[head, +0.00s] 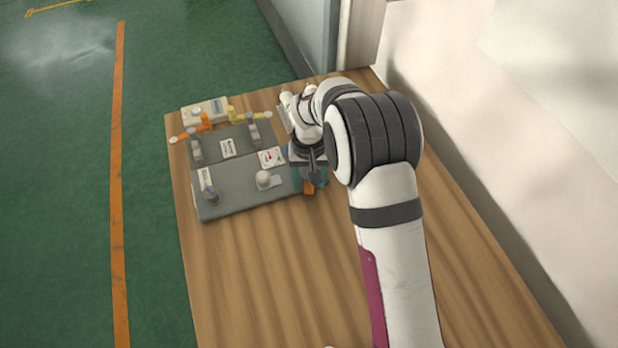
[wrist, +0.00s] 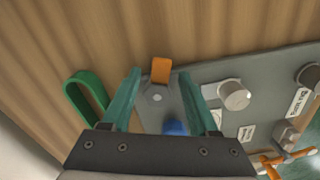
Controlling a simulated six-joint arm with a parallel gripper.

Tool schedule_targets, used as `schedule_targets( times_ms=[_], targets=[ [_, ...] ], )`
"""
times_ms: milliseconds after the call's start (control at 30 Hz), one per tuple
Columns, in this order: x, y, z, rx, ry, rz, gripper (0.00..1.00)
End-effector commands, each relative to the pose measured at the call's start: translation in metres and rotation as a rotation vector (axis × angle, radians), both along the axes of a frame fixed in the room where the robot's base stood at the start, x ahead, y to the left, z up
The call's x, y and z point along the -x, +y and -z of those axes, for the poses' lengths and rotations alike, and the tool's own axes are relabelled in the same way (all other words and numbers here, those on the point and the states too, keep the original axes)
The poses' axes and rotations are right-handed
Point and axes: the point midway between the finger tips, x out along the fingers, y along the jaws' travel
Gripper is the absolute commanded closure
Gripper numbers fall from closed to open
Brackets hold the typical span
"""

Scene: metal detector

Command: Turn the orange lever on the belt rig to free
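The belt rig (head: 240,193) is a grey panel on the wooden table, with knobs and labels; part of it shows in the wrist view (wrist: 205,72). An orange tab (wrist: 161,70) projects from the panel edge; its end shows in the head view (head: 308,189) under my gripper. A separate orange handle with a pale end (head: 190,130) is at the panel's far left corner, also at the wrist view's lower right (wrist: 275,164). I cannot tell which is the named lever. My gripper (wrist: 160,77) is open, teal fingers either side of the tab; contact is unclear.
A green loop (wrist: 84,93) lies left of the fingers in the wrist view. A round pale knob (head: 263,179) stands near my gripper, and a yellow handle (head: 250,115) is at the panel's far side. The near table (head: 270,290) is clear; a wall is right.

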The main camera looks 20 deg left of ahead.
Motion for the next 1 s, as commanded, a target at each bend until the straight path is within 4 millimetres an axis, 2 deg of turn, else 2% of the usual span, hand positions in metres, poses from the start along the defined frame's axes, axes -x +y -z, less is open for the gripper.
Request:
schedule_targets(
  times_ms=[267, 367, 467, 700, 800, 900, 1000],
  targets=[
    [0.000, 0.000, -0.001, 0.000, 0.000, 0.001, 0.38],
    [-0.001, 0.000, -0.011, -0.001, -0.003, 0.001, 0.38],
    [-0.001, 0.001, -0.034, -0.003, -0.004, 0.001, 0.38],
    [0.000, 0.000, -0.111, -0.003, -0.004, 0.002, 0.38],
    [0.000, 0.000, -0.135, -0.003, -0.003, 0.001, 0.38],
    [0.000, 0.000, -0.150, -0.002, -0.001, 0.000, 0.38],
    [0.000, 0.000, -0.157, 0.000, -0.001, 0.001, 0.38]
  ],
)
